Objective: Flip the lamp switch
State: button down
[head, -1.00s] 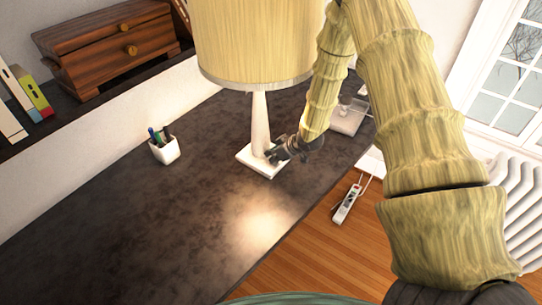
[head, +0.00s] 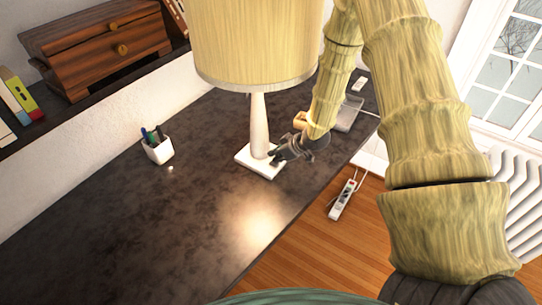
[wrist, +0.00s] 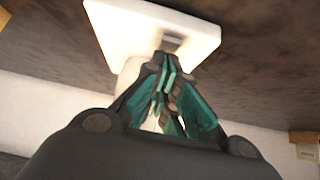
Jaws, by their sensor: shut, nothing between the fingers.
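The lamp stands upright on the dark desk, with a cream shade (head: 255,45), a white stem (head: 259,125) and a square white base (head: 250,163). My gripper (head: 276,158) is low over the right side of the base, close beside the stem. In the wrist view the gripper's teal-lined fingers (wrist: 167,65) are shut and empty, with their tips over the white base (wrist: 125,28). A small grey switch (wrist: 173,40) shows on the base just beyond the tips. I cannot tell whether they touch it. The head view does not show the switch clearly.
A white pen cup (head: 158,150) stands left of the lamp on the dark desk (head: 130,225). A wooden chest (head: 110,50) sits on the shelf behind. A power strip (head: 343,198) is past the desk's right edge. The desk front is clear.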

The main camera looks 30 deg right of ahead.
jog(key=w+r+v, duration=0.1)
jog(key=v, duration=0.8)
jog(key=shift+a, duration=0.4)
jog(key=shift+f, duration=0.1)
